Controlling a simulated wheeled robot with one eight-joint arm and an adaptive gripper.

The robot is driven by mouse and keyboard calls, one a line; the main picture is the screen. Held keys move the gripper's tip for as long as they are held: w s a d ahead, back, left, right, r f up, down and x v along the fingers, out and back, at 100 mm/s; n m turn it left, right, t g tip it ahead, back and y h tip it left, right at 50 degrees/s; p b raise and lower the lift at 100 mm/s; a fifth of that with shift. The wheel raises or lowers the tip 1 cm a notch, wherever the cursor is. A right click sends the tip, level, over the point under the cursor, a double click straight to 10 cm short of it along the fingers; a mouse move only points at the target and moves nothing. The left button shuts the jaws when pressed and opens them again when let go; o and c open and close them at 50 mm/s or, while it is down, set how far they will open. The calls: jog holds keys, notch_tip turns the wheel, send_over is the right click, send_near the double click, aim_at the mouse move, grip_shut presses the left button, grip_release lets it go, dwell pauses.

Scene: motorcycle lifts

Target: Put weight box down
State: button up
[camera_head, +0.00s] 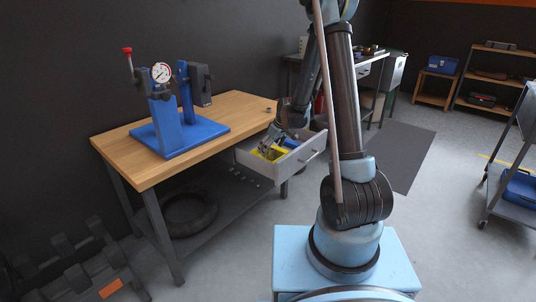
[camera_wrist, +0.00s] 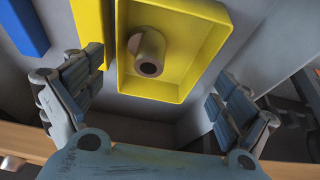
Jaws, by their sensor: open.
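The weight box is a yellow open tray (camera_wrist: 196,88) with a grey cylindrical weight (camera_wrist: 150,52) in it. It sits in the grey drawer, and its yellow also shows in the head view (camera_head: 268,153), partly covered by my gripper. My gripper (camera_wrist: 154,76) is open in the wrist view, with one finger left of the box and one to its right. The fingers look apart from its right wall; I cannot tell if the left finger touches the yellow piece (camera_wrist: 90,25) beside it. In the head view my gripper (camera_head: 272,136) points down into the drawer.
The open drawer (camera_head: 308,153) juts from the wooden workbench (camera_head: 235,108). A blue piece (camera_wrist: 25,26) lies in it, left in the wrist view. A blue press with a gauge (camera_head: 166,135) stands on the bench. Shelves (camera_head: 497,65) and a cart (camera_head: 515,185) stand right.

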jog(key=s+d+r+m, duration=0.1)
jog(key=s+d+r, duration=0.4)
jog(key=s+r, duration=0.15)
jog(key=s+d+r+m, duration=0.2)
jog(key=s+d+r, duration=0.3)
jog(key=r, duration=0.3)
jog(key=s+d+m+h, duration=0.1)
jog(key=s+d+m, duration=0.2)
jog(key=s, duration=1.1)
jog(key=s+d+m+h, duration=0.2)
jog(key=s+d+m, duration=0.2)
jog(key=s+d, duration=0.5)
jog(key=s, duration=0.5)
jog(key=shift+s+d+f+g, duration=0.15)
jog(key=shift+d+f+g, duration=0.15)
jog(key=shift+f, duration=0.1)
jog(key=shift+w+f, duration=0.2)
jog(key=shift+w, duration=0.25)
